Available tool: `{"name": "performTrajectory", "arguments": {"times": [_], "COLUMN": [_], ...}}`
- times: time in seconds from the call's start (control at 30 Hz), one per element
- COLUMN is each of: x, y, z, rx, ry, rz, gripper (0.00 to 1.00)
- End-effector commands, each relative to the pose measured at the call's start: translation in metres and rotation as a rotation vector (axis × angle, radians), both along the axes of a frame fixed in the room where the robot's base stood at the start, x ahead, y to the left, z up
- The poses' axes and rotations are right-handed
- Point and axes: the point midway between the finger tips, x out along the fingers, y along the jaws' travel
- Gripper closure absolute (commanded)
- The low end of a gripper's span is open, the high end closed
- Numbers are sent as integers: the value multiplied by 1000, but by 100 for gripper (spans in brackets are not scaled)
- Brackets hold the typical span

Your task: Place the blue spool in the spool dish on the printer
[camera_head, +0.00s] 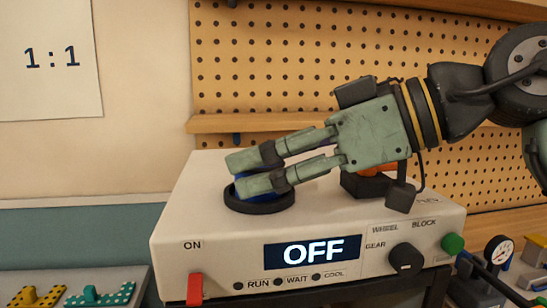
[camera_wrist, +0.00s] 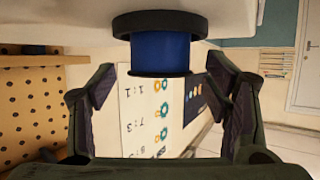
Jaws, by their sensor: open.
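The blue spool (camera_wrist: 160,52) stands between my open fingers in the wrist view, with the black spool dish (camera_wrist: 160,22) around its far end. In the head view the spool is mostly hidden behind my fingers; slivers of blue show inside the dish (camera_head: 262,206). The dish is at the left of the white printer's top (camera_head: 205,180). My gripper (camera_head: 252,172) reaches in from the right, low over the dish. In the wrist view my gripper (camera_wrist: 163,95) shows clear gaps on both sides of the spool. Whether the spool is fully seated is hard to tell.
A dark holder with an orange thing (camera_head: 375,172) is partly hidden behind my gripper on the printer. The printer's front has a screen reading OFF (camera_head: 312,252), a red switch (camera_head: 194,289), a black knob (camera_head: 405,258) and a green button (camera_head: 452,243). A pegboard (camera_head: 260,60) stands behind.

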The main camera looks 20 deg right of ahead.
Motion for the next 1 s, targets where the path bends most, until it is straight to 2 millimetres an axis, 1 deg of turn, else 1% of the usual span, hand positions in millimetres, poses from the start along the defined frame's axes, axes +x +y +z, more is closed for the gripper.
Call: {"name": "performTrajectory", "arguments": {"times": [0.17,0.27,0.37,0.5,0.7,0.83,1.0], "x": [0,-6,-18,-40,-68,-79,-85], "y": [0,-6,-17,-35,-58,-67,-71], "z": [4,5,11,23,39,46,49], "rx": [0,1,2,1,1,2,1], "ry": [0,-1,-3,-2,-1,-1,-1], "rz": [0,-2,-4,-4,-2,-3,0], "gripper": [30,30,30,30,30,30,30]}}
